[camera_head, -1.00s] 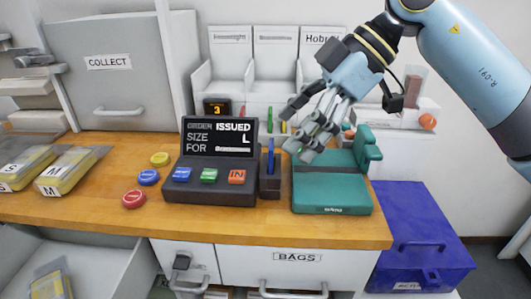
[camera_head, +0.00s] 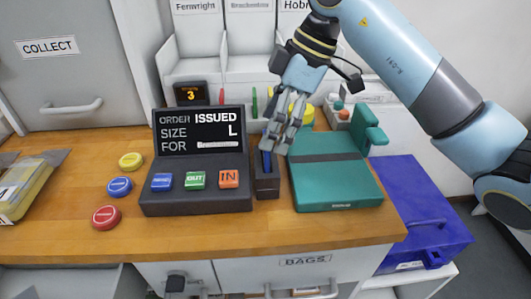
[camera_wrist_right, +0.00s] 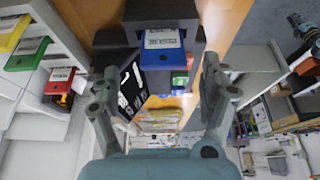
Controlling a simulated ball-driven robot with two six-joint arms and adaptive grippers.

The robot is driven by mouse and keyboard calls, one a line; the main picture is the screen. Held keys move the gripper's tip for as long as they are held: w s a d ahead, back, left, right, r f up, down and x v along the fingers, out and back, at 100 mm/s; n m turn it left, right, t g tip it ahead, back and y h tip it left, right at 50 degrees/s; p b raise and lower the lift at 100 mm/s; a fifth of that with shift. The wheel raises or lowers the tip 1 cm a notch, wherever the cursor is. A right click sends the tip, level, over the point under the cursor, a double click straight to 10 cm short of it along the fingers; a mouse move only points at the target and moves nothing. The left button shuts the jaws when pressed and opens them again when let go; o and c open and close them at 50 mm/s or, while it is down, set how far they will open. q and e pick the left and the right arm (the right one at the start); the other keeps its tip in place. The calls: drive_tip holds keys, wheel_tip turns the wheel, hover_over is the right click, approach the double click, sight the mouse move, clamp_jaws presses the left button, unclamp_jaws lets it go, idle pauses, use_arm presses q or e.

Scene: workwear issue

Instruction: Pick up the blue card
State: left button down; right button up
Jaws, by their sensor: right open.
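The blue card (camera_head: 267,162) stands upright in a narrow dark holder (camera_head: 266,183) between the order terminal and a teal box. In the right wrist view the blue card (camera_wrist_right: 162,47) shows a white printed label and sits in its dark holder, ahead of my fingers and between their lines. My right gripper (camera_head: 277,143) is open and empty, just above and behind the card, and partly covers it in the head view. Its two spread fingers also show in the right wrist view (camera_wrist_right: 160,78). I cannot tell whether they touch the card. My left gripper is not in view.
The order terminal (camera_head: 200,170) is close on the left and reads "ISSUED", size L. The teal box (camera_head: 335,180) is close on the right. Yellow, blue and red round buttons lie farther left. White name trays (camera_head: 250,60) stand behind. The wooden counter's front strip (camera_head: 270,228) is clear.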

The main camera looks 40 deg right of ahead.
sight(266, 154)
drive_tip(key=x, duration=0.3)
drive_tip(key=shift+s+a+f, duration=0.15)
drive_tip(key=shift+f, duration=0.35)
drive_tip(key=shift+c, duration=2.1)
drive_tip(key=c, duration=0.6)
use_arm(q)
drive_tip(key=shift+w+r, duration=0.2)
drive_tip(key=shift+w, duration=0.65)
use_arm(e)
drive_tip(key=shift+c, duration=0.2)
